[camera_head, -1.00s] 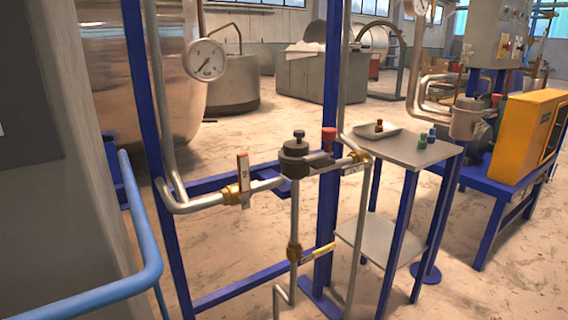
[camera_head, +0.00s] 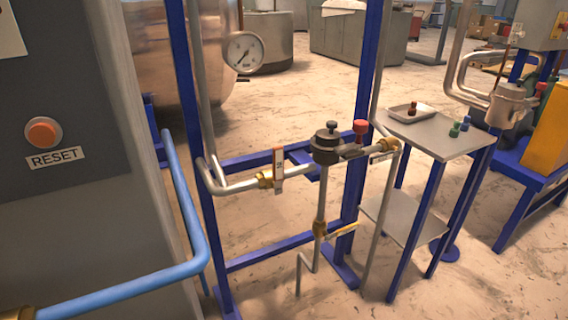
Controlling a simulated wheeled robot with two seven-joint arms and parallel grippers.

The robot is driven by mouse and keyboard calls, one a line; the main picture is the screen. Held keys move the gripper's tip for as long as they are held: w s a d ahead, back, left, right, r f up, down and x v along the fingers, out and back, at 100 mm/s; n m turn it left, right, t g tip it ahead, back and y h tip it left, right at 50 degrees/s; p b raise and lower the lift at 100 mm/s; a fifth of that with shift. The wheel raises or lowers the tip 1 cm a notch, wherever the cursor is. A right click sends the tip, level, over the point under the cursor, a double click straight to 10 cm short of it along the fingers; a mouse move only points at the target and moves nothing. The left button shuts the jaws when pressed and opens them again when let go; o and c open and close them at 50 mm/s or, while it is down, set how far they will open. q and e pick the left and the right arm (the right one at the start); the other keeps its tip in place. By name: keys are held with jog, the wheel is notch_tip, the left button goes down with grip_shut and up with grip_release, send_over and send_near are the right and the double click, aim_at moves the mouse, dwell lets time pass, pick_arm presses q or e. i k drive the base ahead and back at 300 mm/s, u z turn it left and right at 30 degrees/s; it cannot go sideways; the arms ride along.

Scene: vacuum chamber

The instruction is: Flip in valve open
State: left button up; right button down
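Small brass valves sit on grey pipes in a blue frame. The left valve (camera_head: 265,179) has an orange-and-white handle (camera_head: 278,165) standing upright, across its near-horizontal pipe. The right valve (camera_head: 388,146) has a pale tag-like piece beside it; its handle position is unclear. The lower valve (camera_head: 320,229) is on the vertical pipe, and its yellow handle (camera_head: 341,230) points out to the right, across that pipe. Lettering on the handles is too small to read, so I cannot tell which is the in valve. Neither of my grippers is in view.
A dark round fitting (camera_head: 325,147) and a red knob (camera_head: 360,128) sit between the upper valves. A pressure gauge (camera_head: 244,52) hangs above. A blue rail (camera_head: 188,205) and a RESET button panel (camera_head: 60,110) stand left; a side table (camera_head: 440,140) stands right.

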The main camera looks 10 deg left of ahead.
aim_at(278, 151)
jog(key=k, duration=0.5)
jog(key=z, duration=0.35)
jog(key=i, duration=1.35)
jog(key=u, duration=0.35)
